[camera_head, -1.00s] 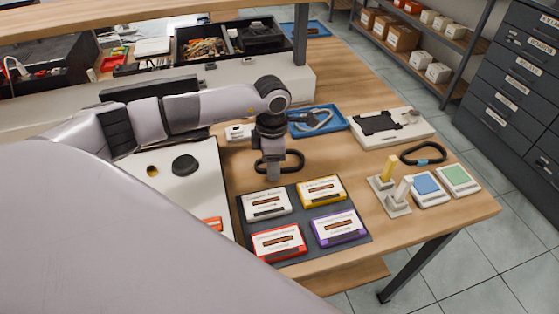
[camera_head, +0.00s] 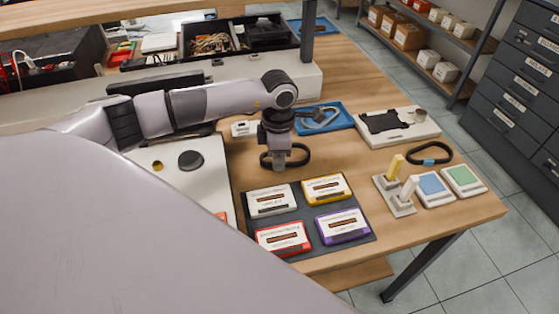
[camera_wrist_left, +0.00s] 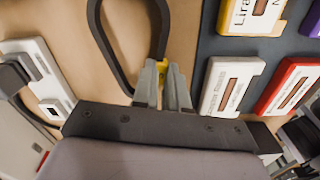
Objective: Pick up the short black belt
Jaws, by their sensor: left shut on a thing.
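A black belt loop (camera_head: 302,156) with a small yellow mark is at my left gripper (camera_head: 280,164), on the wooden table behind the cassette mat. In the left wrist view the fingertips of my left gripper (camera_wrist_left: 163,72) are shut on the near end of the black belt loop (camera_wrist_left: 104,42), at the yellow mark. Whether the loop still touches the table is unclear. A second black belt (camera_head: 430,153), with a blue mark, lies at the table's right side. My right gripper is not in view.
Several labelled cassettes lie on a dark mat (camera_head: 316,247) in front of the gripper. A blue tray (camera_head: 340,119) holds a grey looped item. A white panel (camera_head: 186,188) lies left.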

